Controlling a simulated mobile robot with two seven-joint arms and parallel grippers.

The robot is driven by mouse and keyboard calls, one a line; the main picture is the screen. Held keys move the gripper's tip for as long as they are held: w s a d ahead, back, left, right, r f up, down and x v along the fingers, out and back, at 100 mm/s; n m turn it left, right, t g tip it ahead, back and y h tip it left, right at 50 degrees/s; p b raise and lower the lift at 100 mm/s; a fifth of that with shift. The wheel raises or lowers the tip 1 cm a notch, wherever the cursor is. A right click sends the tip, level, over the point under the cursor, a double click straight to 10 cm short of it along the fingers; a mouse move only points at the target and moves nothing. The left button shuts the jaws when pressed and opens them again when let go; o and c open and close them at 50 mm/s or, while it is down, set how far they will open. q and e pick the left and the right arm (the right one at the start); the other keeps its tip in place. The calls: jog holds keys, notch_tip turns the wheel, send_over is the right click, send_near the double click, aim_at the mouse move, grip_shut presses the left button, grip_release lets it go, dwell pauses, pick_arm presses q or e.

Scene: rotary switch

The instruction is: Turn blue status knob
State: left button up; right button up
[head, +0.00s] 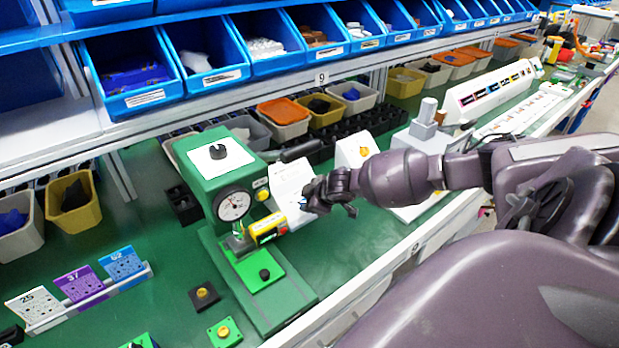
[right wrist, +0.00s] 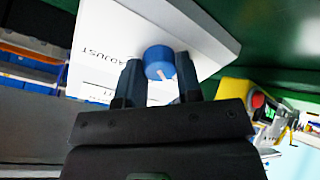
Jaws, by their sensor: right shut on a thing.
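The blue knob (right wrist: 160,62) sits on a white panel (right wrist: 100,42) marked "ADJUST" in the right wrist view. It has a light pointer line on its face. My right gripper (right wrist: 159,72) has one finger on each side of the knob and is shut on it. In the head view my right gripper (head: 331,192) reaches in from the right in front of the white sloped box (head: 290,180), and the knob is hidden there. My left gripper is not in view.
A green dial-gauge stand (head: 217,177) is just left of my gripper, with a yellow part (head: 267,229) sticking out near it. A second white box (head: 354,150) with an orange knob stands behind. Blue bins (head: 205,50) line the shelf above.

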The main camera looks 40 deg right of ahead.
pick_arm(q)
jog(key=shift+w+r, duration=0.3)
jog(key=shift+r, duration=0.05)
pick_arm(e)
jog(key=shift+n, duration=0.4)
jog(key=o, duration=0.9)
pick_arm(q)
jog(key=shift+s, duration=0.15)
pick_arm(e)
jog(key=shift+o, duration=0.2)
jog(key=shift+s+r, duration=0.2)
jog(key=shift+r, duration=0.05)
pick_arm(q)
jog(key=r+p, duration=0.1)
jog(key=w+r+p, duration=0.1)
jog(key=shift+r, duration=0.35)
pick_arm(e)
jog(key=v, duration=1)
